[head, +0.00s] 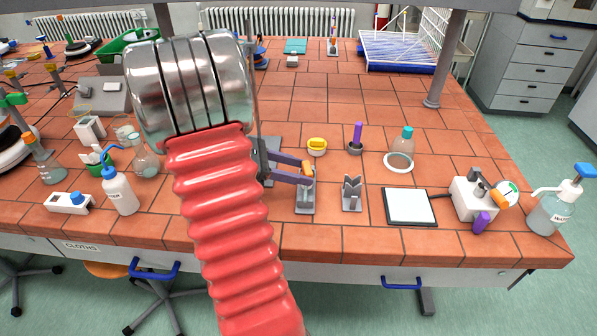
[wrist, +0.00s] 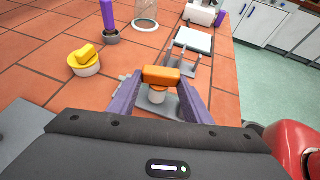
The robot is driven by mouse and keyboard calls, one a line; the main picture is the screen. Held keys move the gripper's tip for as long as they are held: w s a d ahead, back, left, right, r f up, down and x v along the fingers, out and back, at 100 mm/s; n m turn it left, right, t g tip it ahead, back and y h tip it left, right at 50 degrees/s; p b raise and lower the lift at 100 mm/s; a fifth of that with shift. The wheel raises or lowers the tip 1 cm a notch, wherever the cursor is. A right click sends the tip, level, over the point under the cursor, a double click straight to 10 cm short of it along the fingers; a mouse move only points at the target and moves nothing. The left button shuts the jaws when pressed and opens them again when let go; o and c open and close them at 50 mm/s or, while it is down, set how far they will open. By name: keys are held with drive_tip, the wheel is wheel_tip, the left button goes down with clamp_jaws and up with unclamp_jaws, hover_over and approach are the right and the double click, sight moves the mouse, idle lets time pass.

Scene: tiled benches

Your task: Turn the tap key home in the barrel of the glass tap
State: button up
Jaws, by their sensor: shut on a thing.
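My gripper (wrist: 160,82) is shut on the tap key, whose orange handle (wrist: 161,75) lies crosswise between the purple fingers. A pale, whitish stem (wrist: 157,95) shows below the handle. In the head view my gripper (head: 307,168) and the orange handle (head: 308,170) are at a small grey stand (head: 305,207) near the bench front. The stand also shows under the key in the wrist view (wrist: 148,108). I cannot make out the glass barrel clearly, nor how deep the stem sits; fingers and handle hide it.
A forked grey holder (head: 351,193) and a white-topped plate (head: 410,206) stand to the right. A yellow-topped white pot (head: 317,147) and a purple-handled tool in a dark base (head: 356,138) stand behind. My red arm sleeve blocks the middle-left. Bare tiles lie farther back.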

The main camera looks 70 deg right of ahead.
drive_tip(key=shift+w+d+m+g+y, duration=0.15)
drive_tip(key=shift+m+g+y, duration=0.15)
drive_tip(key=shift+m+y, duration=0.8)
